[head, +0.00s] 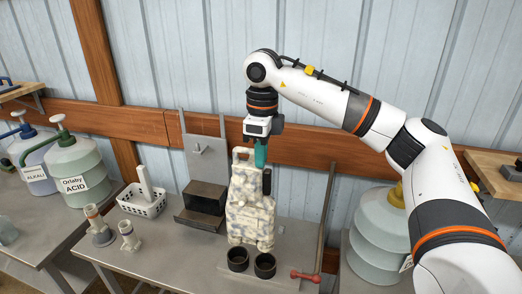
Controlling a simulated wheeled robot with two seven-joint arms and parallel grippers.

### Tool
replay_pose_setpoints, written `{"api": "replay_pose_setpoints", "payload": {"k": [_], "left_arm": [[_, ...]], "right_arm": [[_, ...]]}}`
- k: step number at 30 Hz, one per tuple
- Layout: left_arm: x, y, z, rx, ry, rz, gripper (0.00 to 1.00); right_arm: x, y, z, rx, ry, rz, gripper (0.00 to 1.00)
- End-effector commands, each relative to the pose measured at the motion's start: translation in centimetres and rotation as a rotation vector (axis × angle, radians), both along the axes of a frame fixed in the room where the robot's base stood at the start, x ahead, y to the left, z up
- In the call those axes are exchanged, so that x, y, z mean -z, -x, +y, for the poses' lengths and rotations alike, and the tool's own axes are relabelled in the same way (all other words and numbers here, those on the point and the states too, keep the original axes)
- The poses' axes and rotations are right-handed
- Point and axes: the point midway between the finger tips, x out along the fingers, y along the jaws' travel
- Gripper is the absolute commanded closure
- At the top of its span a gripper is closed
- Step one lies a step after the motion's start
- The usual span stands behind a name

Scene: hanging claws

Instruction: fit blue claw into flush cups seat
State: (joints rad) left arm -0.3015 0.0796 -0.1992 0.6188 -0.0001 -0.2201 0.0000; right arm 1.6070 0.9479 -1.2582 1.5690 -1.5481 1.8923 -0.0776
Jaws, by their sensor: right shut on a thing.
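My right gripper (261,140) points down at the middle of the bench and is shut on a teal-blue piece (261,154), which may be the blue claw. The piece hangs upright just under the gripper, at the upper right of a mottled white-grey body (250,208) with a loop handle on top. I cannot tell whether the piece touches that body. The fingertips are hard to make out. Two black round cups, the left one (238,260) and the right one (265,266), stand side by side in front of the mottled body. My left gripper is out of view.
A dark metal box (203,203) on a stand and a white basket (143,203) are on the bench (165,258) at left. Two small grey fittings stand before them. A red-handled item (305,277) lies at the right edge. Large jugs flank the bench.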

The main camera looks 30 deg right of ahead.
Motion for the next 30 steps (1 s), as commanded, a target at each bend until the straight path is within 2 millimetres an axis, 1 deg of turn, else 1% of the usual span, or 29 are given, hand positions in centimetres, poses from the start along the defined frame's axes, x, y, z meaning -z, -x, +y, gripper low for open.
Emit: {"api": "replay_pose_setpoints", "payload": {"k": [1, 9, 15, 21, 30], "left_arm": [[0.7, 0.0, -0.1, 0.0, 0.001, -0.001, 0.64], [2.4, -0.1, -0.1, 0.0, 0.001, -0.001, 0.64], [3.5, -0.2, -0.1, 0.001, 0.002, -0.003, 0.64], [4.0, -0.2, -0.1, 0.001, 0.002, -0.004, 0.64], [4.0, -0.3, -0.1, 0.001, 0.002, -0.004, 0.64]], "right_arm": [[0.7, 0.0, 0.0, 0.0, -0.001, -0.003, 1.0], [3.2, 0.0, 0.0, 0.0, -0.001, -0.003, 1.0], [4.8, 0.0, 0.0, 0.0, -0.001, -0.003, 1.0], [5.5, 0.0, 0.0, 0.0, -0.001, -0.003, 1.0], [5.7, 0.0, 0.0, 0.0, -0.001, -0.004, 1.0]]}}
